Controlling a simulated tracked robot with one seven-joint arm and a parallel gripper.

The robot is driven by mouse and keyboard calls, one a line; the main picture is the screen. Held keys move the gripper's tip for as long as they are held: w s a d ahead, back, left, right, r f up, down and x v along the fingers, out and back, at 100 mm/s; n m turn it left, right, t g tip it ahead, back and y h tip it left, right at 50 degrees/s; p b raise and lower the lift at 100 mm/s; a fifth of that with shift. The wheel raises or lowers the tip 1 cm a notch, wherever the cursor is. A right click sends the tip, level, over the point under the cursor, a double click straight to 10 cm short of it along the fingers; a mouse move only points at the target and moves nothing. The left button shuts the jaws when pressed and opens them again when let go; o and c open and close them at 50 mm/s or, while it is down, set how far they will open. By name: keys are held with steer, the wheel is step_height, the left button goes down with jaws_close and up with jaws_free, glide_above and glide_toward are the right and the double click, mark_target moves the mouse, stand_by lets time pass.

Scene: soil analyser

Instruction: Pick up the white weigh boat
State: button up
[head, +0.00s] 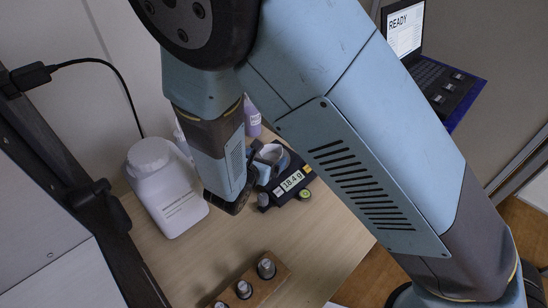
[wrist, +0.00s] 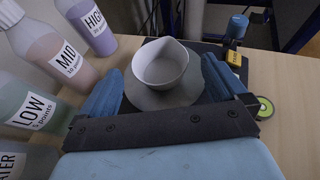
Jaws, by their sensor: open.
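The white weigh boat (wrist: 166,66) is a small round cup with a pouring lip, and it looks empty. It sits upright on the grey round pan (wrist: 146,99) of a black balance. In the wrist view my gripper (wrist: 160,66) is open, with one blue finger on each side of the boat. Gaps show between the boat and both fingers, and nothing is held. In the head view the boat (head: 269,153) is partly hidden by my gripper and arm. The balance display (head: 290,182) reads about 18.4 g.
Bottles labelled HIGH (wrist: 95,24), MID (wrist: 66,55) and LOW (wrist: 32,112) stand close to the left of my gripper. A large white jug (head: 165,190) stands left of my arm. A wooden block (head: 245,287) with vials is at the front. A laptop (head: 420,60) shows READY.

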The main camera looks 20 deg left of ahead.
mark_target(271, 155)
steer(key=x, duration=0.2)
steer(key=shift+w+f, duration=0.1)
steer(key=shift+w, duration=0.2)
steer(key=c, duration=0.9)
